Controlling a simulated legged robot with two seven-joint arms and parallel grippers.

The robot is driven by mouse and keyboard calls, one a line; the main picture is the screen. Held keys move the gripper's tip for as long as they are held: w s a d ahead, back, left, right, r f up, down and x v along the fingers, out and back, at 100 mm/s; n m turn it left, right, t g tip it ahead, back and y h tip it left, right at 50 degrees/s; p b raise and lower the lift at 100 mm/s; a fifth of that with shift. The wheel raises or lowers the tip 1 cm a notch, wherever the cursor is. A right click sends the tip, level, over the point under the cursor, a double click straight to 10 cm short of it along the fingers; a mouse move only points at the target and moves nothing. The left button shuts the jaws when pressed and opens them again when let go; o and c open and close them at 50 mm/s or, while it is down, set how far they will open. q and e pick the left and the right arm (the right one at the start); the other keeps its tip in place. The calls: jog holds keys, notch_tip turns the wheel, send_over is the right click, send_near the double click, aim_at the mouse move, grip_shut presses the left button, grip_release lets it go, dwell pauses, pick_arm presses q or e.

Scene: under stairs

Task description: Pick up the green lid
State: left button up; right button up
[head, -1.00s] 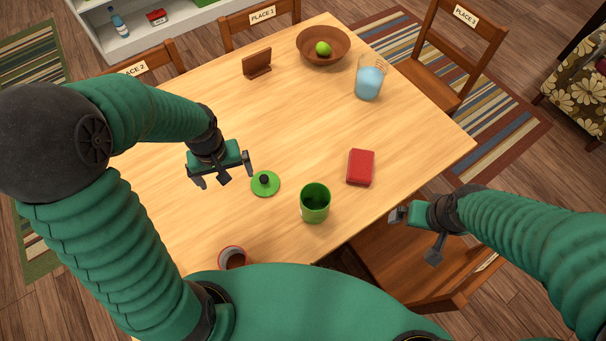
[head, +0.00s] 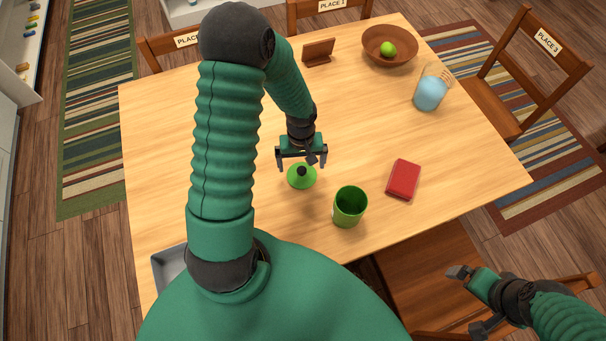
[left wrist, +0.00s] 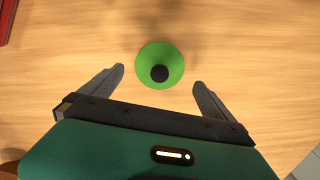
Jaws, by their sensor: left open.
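The green lid (head: 302,178) is a round disc with a black knob, lying flat on the wooden table. In the left wrist view the lid (left wrist: 160,65) sits just beyond the fingertips, centred between them. My left gripper (head: 303,164) is open and empty, above and just behind the lid in the head view; its two fingers also show in the left wrist view (left wrist: 158,78). My right gripper (head: 470,300) is off the table's front edge at the lower right, far from the lid; its fingers look spread apart.
A green cup (head: 349,207) stands close to the right of the lid. A red box (head: 403,180) lies further right. A blue-filled pitcher (head: 430,94), a brown bowl (head: 378,52) with a green fruit, and a small brown stand (head: 318,52) are further back. A grey tray (head: 168,270) is at lower left.

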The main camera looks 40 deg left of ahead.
aim_at(302, 170)
pick_arm(q)
notch_tip(302, 170, down, 5)
jog(key=shift+f, duration=0.1)
jog(key=shift+d+f, duration=0.1)
jog(key=c, duration=1.2)
